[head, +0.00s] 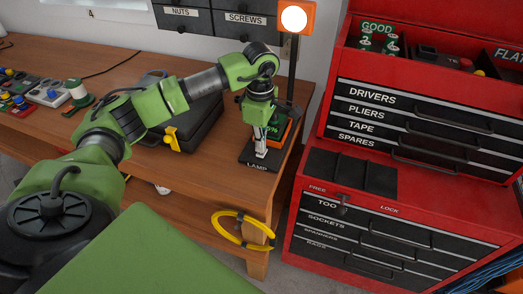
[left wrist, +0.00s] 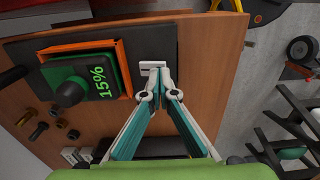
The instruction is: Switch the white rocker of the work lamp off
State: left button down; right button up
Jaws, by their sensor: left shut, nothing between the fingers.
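The work lamp (head: 293,18) has an orange head on a dark post, and its round face glows white. Its black base plate (head: 247,155), labelled LAMP, lies on the wooden bench near the front right corner; the plate also shows in the left wrist view (left wrist: 155,40). The white rocker (left wrist: 152,65) sits at the edge of this plate as seen in the left wrist view. My left gripper (head: 262,146) points down over the plate, shut and empty. In the left wrist view its fingertips (left wrist: 159,83) are together right at the rocker; I cannot tell whether they touch it. My right gripper is out of view.
A red tool chest (head: 335,180) stands to the right. A yellow coil (head: 228,236) hangs below the bench edge.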

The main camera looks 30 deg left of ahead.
aim_at(260, 154)
pick_arm(q)
jog(key=shift+f+b, duration=0.8)
jog(key=shift+f, duration=0.25)
dwell(0.4)
jog(key=shift+r+p, duration=2.1)
jog(key=shift+r, duration=1.5)
jog(key=shift+f, duration=0.1)
